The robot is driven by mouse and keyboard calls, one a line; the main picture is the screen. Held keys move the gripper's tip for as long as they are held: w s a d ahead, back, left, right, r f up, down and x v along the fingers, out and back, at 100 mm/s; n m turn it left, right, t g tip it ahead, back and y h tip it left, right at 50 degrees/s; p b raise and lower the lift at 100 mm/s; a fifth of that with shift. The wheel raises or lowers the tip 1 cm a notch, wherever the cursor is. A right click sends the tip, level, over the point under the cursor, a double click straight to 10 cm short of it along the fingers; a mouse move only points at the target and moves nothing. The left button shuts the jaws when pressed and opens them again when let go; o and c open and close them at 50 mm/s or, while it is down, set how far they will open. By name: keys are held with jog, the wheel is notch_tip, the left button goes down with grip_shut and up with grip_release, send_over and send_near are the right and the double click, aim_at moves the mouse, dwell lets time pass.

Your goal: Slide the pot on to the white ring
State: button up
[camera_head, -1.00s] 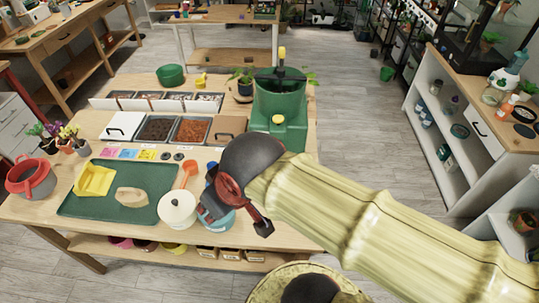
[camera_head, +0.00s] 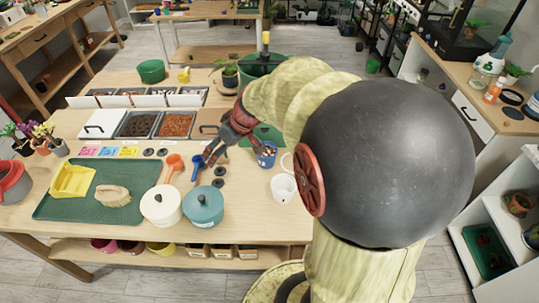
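A small blue pot (camera_head: 267,160) stands on the table right of centre, partly covered at its top by a dark red finger of my gripper. A white ring (camera_head: 286,161) shows only as a thin arc just right of the pot; my arm hides the rest. My gripper (camera_head: 237,153) is at the end of my arm, pointing down, with its fingers spread apart. One finger reaches down on the left near a blue scoop, the other toward the pot. I cannot tell whether that finger touches the pot.
A white cup (camera_head: 283,188) stands in front of the pot. A blue scoop (camera_head: 198,168) and an orange scoop (camera_head: 173,164) lie left of my gripper. A green tray (camera_head: 60,206) is farther left.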

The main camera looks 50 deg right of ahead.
aim_at(270, 155)
jog(key=shift+o, duration=1.2)
jog(key=d+f+b, duration=0.1)
jog(key=d+f, duration=0.7)
jog(key=d, duration=0.2)
jog(key=shift+d+m+h, duration=0.25)
jog(key=shift+m+h, duration=0.05)
jog(key=shift+m, duration=0.1)
jog(key=shift+o, duration=0.3)
jog(key=shift+t+h, duration=0.3)
jog(key=shift+h, duration=0.1)
jog(key=d+f, duration=0.2)
jog(key=d, duration=0.1)
jog(key=s+d+f, duration=0.1)
jog(key=d+f, duration=0.1)
jog(key=d, duration=0.1)
jog(key=s+d+f, duration=0.1)
jog(key=d+f, duration=0.1)
jog(key=d, duration=0.1)
jog(key=shift+s+d+b, duration=0.15)
jog(key=shift+s+b, duration=0.1)
jog(key=shift+b, duration=0.05)
jog(key=shift+b+x, duration=1)
jog(key=shift+x, duration=2.95)
jog(key=c, duration=0.3)
jog(key=c, duration=1.1)
